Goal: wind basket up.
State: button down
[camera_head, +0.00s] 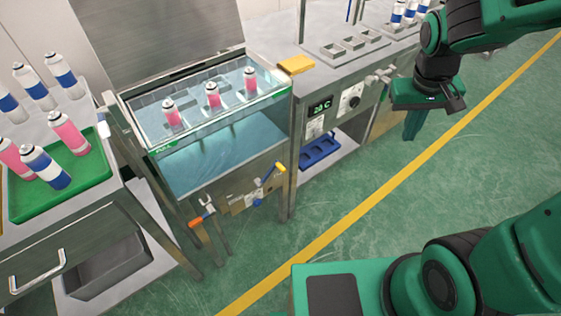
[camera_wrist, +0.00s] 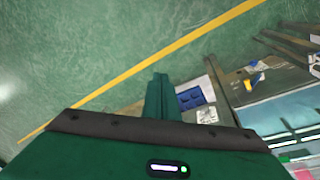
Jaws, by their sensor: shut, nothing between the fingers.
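A water bath (camera_head: 222,165) with a clear front stands in the middle of the head view. Its gridded basket (camera_head: 192,112) holds three pink cans (camera_head: 212,95) upright. I cannot tell how deep the basket sits in the water. A handle with an orange grip (camera_head: 196,222) sticks out low on the bath's front, and a yellow-and-blue valve (camera_head: 268,178) is to its right. A grey handle (camera_head: 380,76) juts from the cabinet front further right. My gripper (camera_head: 411,125) is shut and empty, pointing down over the floor, apart from every handle; its fingers show in the wrist view (camera_wrist: 158,92).
A green tray (camera_head: 95,182) with pink and blue-white cans is on the left bench. The cabinet bears a 28 C display (camera_head: 320,107) and a knob (camera_head: 349,99); a blue rack (camera_head: 320,149) sits on its lower shelf. Floor beyond the yellow line (camera_head: 375,195) is clear.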

jog(key=w+a+f+n+t, duration=0.1)
jog(key=w+a+f+n, duration=0.2)
jog(key=a, duration=0.4)
jog(key=w+a+f+n+t, duration=0.1)
jog(key=w+a+f, duration=0.2)
jog(key=w+a, duration=0.3)
jog(key=n+y, duration=0.2)
jog(key=n, duration=0.2)
send_over(279, 166)
jog(key=s, duration=0.2)
jog(key=shift+t, duration=0.3)
jog(key=f, duration=1.9)
jog(key=shift+w+a, duration=0.15)
jog(key=shift+a, duration=0.1)
jog(key=shift+w+d+f, duration=0.2)
jog(key=shift+d+f, duration=0.05)
jog(key=shift+f, duration=0.3)
